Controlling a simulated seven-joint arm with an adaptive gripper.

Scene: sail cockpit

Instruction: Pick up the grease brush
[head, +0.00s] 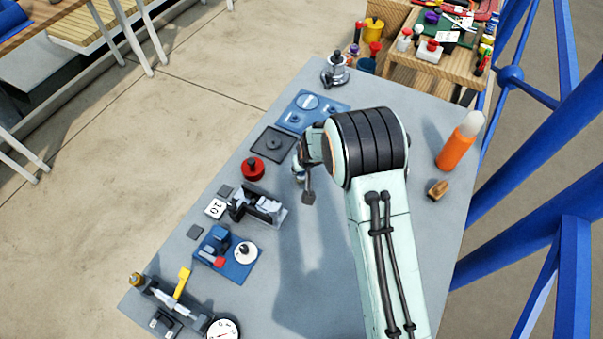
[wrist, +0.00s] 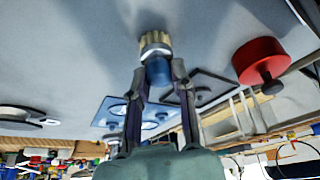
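The grease brush (wrist: 157,68) shows in the wrist view, with pale bristles, a shiny metal band and a blue handle. My gripper (wrist: 159,80) has one dark finger on each side of the blue handle. The fingers appear shut on it, with the bristle end pointing away from the palm toward the grey tabletop. I cannot tell whether the bristles touch the table. In the head view my gripper (head: 303,168) is low over the table's middle, and my wrist hides most of the brush.
A red knobbed weight (head: 253,168), a dark square plate (head: 272,144) and a blue plate (head: 304,112) are near my gripper. A black clamp device (head: 258,207) stands nearby. An orange bottle (head: 458,146) and a small brown brush (head: 437,189) are at right. The front-right tabletop is clear.

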